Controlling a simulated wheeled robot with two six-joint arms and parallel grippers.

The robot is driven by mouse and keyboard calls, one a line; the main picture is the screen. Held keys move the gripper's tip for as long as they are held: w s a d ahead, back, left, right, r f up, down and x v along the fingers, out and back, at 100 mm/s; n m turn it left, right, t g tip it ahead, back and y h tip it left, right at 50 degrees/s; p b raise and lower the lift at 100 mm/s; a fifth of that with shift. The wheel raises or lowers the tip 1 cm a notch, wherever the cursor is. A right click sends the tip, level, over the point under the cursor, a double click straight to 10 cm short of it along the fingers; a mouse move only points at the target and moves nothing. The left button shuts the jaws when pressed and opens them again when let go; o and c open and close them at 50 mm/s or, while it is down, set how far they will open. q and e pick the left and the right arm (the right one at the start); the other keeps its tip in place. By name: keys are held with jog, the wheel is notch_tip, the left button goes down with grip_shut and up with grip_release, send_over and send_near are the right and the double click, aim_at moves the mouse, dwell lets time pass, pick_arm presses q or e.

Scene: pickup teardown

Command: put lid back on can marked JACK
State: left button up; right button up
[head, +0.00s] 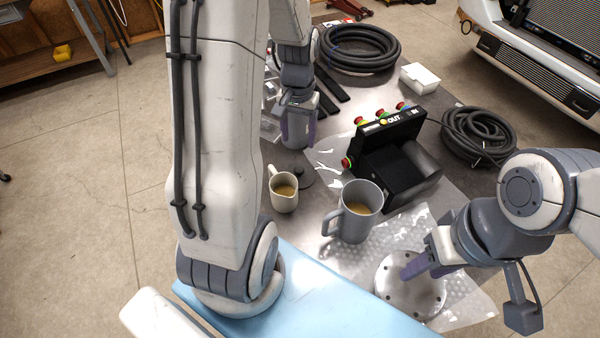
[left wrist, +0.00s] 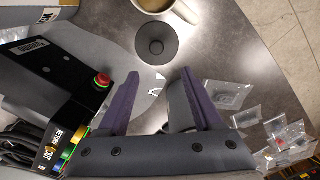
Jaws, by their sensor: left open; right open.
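A dark grey round lid (head: 303,177) with a knob lies on the table behind the cream mug; in the left wrist view the lid (left wrist: 157,45) lies flat beyond my fingertips. My left gripper (head: 298,138) is open, pointing down at the far side of the table, and its purple fingers (left wrist: 157,78) show apart. A grey cylinder (head: 296,130), perhaps the can, shows between or just behind them; in the left wrist view a dark rounded side (left wrist: 180,108) shows by the right finger. No JACK marking is readable. My right gripper (head: 424,268) is open above a metal disc.
A cream mug (head: 283,192) and a larger grey mug (head: 354,212) hold brown liquid. A black button box (head: 392,150) stands behind them. The round metal disc (head: 418,300) lies on bubble wrap (head: 470,312). Coiled black hoses (head: 360,48) and small plastic bags (left wrist: 230,95) lie around.

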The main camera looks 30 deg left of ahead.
pick_arm(q)
send_over(299, 169)
jog(key=shift+w+a+f+p, duration=0.1)
jog(key=shift+w+f, duration=0.05)
jog(key=shift+f, duration=0.7)
jog(key=shift+w+a+f+p, duration=0.1)
jog(key=shift+w+f, duration=0.05)
jog(key=shift+f, duration=0.75)
jog(key=shift+w+a+f+p, duration=0.1)
jog(key=shift+w+f, duration=0.05)
jog(key=shift+f, duration=0.7)
jog(key=shift+s+d+f, duration=0.1)
jog(key=shift+s+f, duration=0.1)
jog(key=shift+f, duration=0.15)
jog(key=f, duration=0.1)
jog(key=f+p, duration=0.1)
jog(key=f, duration=0.1)
jog(key=shift+s+d+f, duration=0.2)
jog(key=shift+s+f, duration=0.05)
jog(key=shift+f, duration=0.05)
jog(key=shift+f+p, duration=0.3)
jog(key=shift+f, duration=0.15)
grip_shut()
